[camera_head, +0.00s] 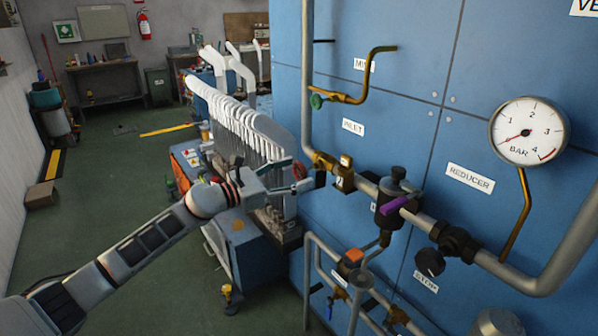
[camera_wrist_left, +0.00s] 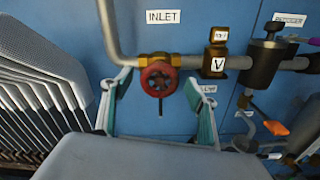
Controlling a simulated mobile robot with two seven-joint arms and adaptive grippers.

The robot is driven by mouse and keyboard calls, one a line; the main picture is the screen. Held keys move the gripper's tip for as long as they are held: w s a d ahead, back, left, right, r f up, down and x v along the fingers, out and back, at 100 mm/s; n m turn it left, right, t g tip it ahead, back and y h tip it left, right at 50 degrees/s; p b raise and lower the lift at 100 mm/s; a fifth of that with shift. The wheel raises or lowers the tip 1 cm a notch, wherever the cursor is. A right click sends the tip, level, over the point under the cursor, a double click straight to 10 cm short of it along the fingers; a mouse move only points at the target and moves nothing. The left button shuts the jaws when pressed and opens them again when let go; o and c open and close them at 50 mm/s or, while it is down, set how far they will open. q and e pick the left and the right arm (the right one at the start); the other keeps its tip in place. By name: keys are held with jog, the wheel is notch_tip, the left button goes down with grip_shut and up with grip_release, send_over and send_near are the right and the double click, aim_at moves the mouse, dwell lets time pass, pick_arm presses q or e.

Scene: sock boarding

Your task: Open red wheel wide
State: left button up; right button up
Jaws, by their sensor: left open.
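The red wheel (camera_wrist_left: 158,78) is a small round handwheel on a brass valve in the pipe below the INLET label (camera_wrist_left: 166,17). My left gripper (camera_wrist_left: 158,108) is open, with one green-padded finger on each side of the wheel in the left wrist view. The fingers look apart from the wheel; I cannot tell how deep it sits between them. In the head view my left gripper (camera_head: 300,180) is at the pipe, and a bit of the red wheel (camera_head: 299,170) shows beside it, mostly hidden. My right gripper is in neither view.
A pressure gauge (camera_head: 529,132), a reducer with a purple lever (camera_head: 398,205) and a black stop knob (camera_head: 430,262) are on the blue panel to the right. A rack of grey sock forms (camera_head: 240,125) stands close on the left. Lower pipes (camera_head: 318,250) run below.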

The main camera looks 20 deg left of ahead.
pick_arm(q)
jog(key=shift+w+d, duration=0.45)
jog(key=shift+w, duration=0.3)
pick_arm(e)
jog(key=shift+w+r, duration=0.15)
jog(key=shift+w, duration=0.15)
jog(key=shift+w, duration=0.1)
pick_arm(q)
jog(key=c, duration=1.1)
